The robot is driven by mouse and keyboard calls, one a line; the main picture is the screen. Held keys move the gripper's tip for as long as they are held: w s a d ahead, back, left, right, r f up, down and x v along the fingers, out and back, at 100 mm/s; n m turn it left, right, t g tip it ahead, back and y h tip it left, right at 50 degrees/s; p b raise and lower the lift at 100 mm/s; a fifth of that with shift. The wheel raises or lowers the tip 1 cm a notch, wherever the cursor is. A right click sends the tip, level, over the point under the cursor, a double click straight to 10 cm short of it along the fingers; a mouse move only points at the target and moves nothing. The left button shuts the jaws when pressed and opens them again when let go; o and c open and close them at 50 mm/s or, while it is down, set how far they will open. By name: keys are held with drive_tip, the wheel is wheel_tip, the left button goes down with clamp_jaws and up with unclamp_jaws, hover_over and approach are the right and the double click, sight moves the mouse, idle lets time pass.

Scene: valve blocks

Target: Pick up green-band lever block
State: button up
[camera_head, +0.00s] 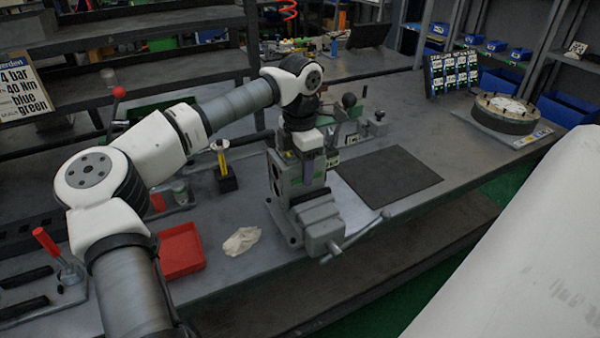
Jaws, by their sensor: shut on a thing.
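My gripper (308,150) points down over the grey vise (315,218) at the middle of the bench. It is shut on a grey block with green on it, the green-band lever block (308,177), at the top of the vise. The fingers and wrist hide much of the block, and its lever cannot be made out clearly. I cannot tell whether the block still touches the vise jaws.
A black mat (388,180) lies right of the vise. A red tray (181,251), a crumpled cloth (241,241) and a yellow-banded piece on a black base (224,172) stand left. A black-knobbed clamp (349,101) stands behind. The vise handle (358,236) juts out over the front edge.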

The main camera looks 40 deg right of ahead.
clamp_jaws()
drive_tip(key=shift+r, duration=0.1)
drive_tip(key=shift+r, duration=0.1)
